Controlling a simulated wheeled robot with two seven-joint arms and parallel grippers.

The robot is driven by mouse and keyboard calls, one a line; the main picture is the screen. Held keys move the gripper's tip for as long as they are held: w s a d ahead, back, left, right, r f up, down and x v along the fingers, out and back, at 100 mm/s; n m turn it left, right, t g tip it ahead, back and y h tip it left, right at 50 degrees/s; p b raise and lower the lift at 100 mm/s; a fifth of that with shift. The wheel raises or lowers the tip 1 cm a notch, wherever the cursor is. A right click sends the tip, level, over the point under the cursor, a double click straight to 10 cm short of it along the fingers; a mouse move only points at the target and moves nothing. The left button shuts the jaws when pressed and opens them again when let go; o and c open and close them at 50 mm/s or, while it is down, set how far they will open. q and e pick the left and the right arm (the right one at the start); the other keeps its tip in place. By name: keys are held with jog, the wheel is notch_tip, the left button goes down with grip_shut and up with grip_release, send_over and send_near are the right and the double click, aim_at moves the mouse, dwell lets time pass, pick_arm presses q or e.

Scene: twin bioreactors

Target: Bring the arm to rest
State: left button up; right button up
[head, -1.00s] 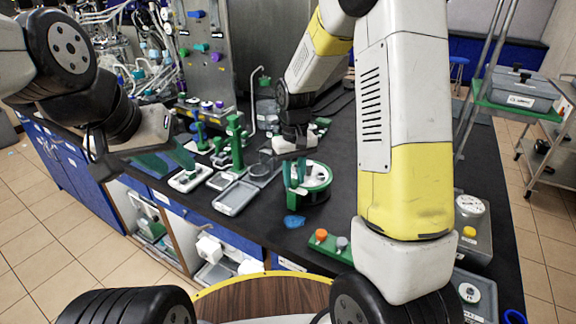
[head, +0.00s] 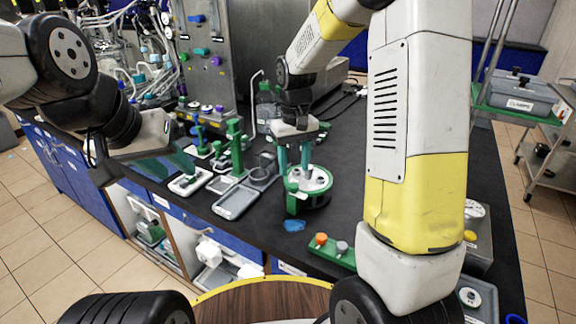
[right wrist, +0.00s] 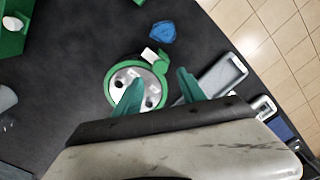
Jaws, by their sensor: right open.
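My right gripper (head: 294,162) is open and empty. Its two teal fingers point down, apart, over or just behind a round green-rimmed device (head: 317,181) with a pale top. In the right wrist view, the fingers (right wrist: 158,92) show apart, with the device (right wrist: 122,76) partly behind the left one. I cannot tell whether they touch it. My left gripper (head: 168,164) hangs at the left near the bench's front edge. Its teal fingers look apart with nothing between them.
A grey tray (head: 236,203), green stands (head: 236,150) and a blue item (head: 294,225) lie around the device on the black bench. A green block with orange and grey knobs (head: 332,252) is at the front. A cart with a grey bin (head: 524,95) stands right.

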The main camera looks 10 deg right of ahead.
jog(key=shift+r, duration=1.05)
